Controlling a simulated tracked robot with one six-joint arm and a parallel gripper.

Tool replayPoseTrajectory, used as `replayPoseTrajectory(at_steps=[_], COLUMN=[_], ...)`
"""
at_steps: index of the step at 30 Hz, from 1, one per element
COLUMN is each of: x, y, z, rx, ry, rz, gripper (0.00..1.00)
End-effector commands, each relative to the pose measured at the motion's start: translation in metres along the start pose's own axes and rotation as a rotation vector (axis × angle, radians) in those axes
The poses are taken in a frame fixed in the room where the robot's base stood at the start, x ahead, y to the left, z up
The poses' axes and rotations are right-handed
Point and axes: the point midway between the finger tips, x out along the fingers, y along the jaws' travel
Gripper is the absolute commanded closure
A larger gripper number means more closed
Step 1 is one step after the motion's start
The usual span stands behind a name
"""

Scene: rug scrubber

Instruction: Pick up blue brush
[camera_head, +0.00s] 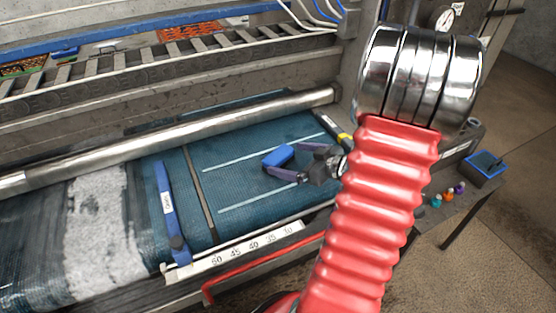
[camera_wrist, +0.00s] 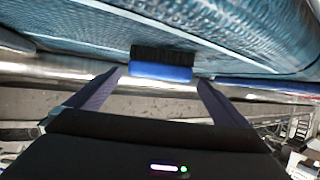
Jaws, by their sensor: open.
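The blue brush (camera_head: 278,156) lies on the dark teal belt of the rug scrubber, to the right of the dark strip. In the wrist view the brush (camera_wrist: 161,70) shows its blue back and dark bristles, ahead of my fingertips and centred between them. My gripper (camera_head: 284,173) is open around the brush in the head view, one finger on its far side and one on its near side. In the wrist view my gripper (camera_wrist: 160,78) has its two purple-grey fingers apart with nothing held. I cannot tell whether either finger touches the brush.
A metal roller (camera_head: 180,140) runs across behind the belt (camera_head: 225,172). A blue bar (camera_head: 167,205) lies to the left, and a numbered scale (camera_head: 240,250) runs along the front edge. A yellow-and-black tool (camera_head: 334,128) lies near the roller's right end. A side table holds a blue-rimmed box (camera_head: 486,168).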

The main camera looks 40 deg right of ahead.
Motion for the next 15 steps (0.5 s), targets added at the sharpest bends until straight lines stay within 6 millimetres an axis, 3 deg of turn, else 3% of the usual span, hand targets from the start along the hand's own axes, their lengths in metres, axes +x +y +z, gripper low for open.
replayPoseTrajectory(at_steps=[15], x=[0.0095], y=[-0.0003], z=[-0.0009], rx=[-0.001], ry=[0.0], rz=[-0.001], gripper=[0.0])
